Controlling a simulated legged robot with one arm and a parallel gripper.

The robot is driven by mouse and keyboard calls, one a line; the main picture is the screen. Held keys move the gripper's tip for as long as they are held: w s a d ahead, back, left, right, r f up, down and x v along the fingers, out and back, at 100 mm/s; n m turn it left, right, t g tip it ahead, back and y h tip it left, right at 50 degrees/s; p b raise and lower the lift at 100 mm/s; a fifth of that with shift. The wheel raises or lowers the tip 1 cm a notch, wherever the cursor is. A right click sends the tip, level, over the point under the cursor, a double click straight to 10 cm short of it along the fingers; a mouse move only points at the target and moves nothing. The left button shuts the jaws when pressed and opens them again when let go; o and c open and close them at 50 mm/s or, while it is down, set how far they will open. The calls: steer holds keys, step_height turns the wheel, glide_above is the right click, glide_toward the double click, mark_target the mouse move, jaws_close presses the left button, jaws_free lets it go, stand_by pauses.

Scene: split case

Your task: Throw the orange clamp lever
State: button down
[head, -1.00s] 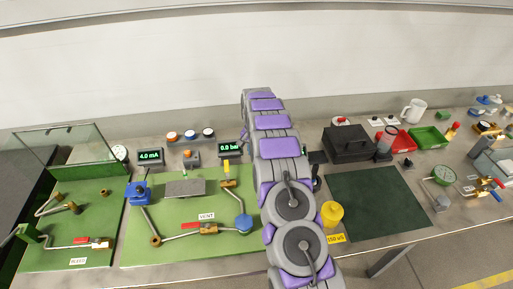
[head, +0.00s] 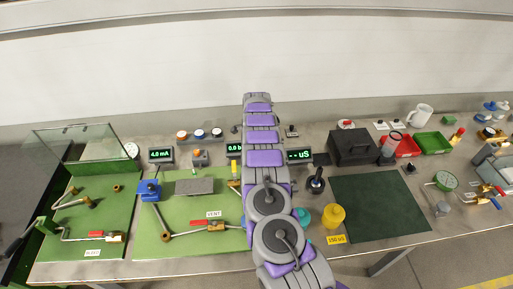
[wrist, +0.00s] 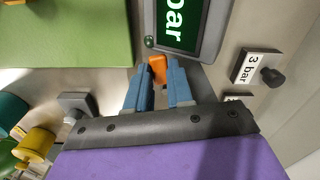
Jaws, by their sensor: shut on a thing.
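In the wrist view, the orange clamp lever (wrist: 157,66) shows as a small orange piece between my fingertips, beside the lower end of a display. My gripper (wrist: 160,74) is shut on it with its two blue fingers. Most of the lever and whatever it is mounted on are hidden by the fingers. In the head view, my arm hides my gripper and the lever.
The bar display (wrist: 180,22) stands very close to my fingers. A "3 bar" label (wrist: 243,66) and black knob (wrist: 272,77) are to the right. A green mat (wrist: 60,35) lies upper left. Yellow (head: 334,216) and teal (head: 302,217) containers stand right of my arm.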

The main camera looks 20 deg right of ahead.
steer(key=shift+w+r+m, duration=0.1)
steer(key=shift+w+m, duration=0.2)
steer(key=shift+m, duration=0.1)
steer(key=c, duration=1)
jaws_free()
step_height(320, 180, up, 17)
steer(key=p, duration=0.1)
steer(key=shift+c, duration=0.2)
